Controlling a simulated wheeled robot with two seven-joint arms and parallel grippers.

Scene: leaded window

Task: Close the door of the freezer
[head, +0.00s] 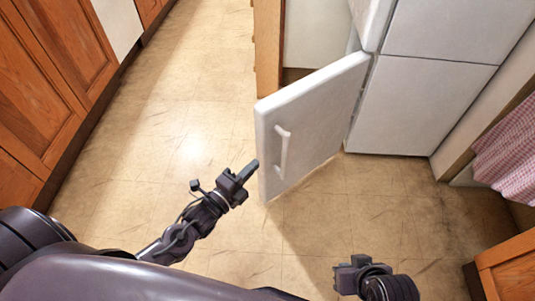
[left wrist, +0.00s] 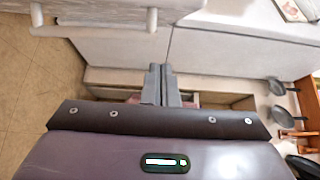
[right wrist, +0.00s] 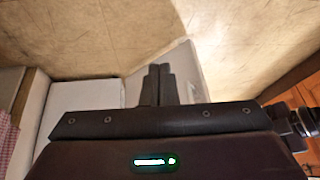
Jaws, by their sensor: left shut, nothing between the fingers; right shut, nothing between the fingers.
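The white freezer door (head: 318,118) stands wide open in the head view, swung out from the white freezer (head: 405,105). Its vertical handle (head: 283,150) is on the face toward the left. My left gripper (head: 250,170) is shut and empty, its fingertips close to the door's free edge, near the bottom. I cannot tell whether they touch it. In the left wrist view its fingers (left wrist: 161,84) are together, with a white handle (left wrist: 95,28) at the upper left. My right gripper (head: 352,262) is low at the right, apart from the door. Its fingers (right wrist: 158,84) are together and empty.
Wooden cabinets (head: 50,80) line the left side. Another wooden cabinet (head: 510,270) is at the lower right, below a checked cloth (head: 510,145). A wooden cabinet edge (head: 268,45) stands behind the door. The tiled floor (head: 170,130) left of the door is clear.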

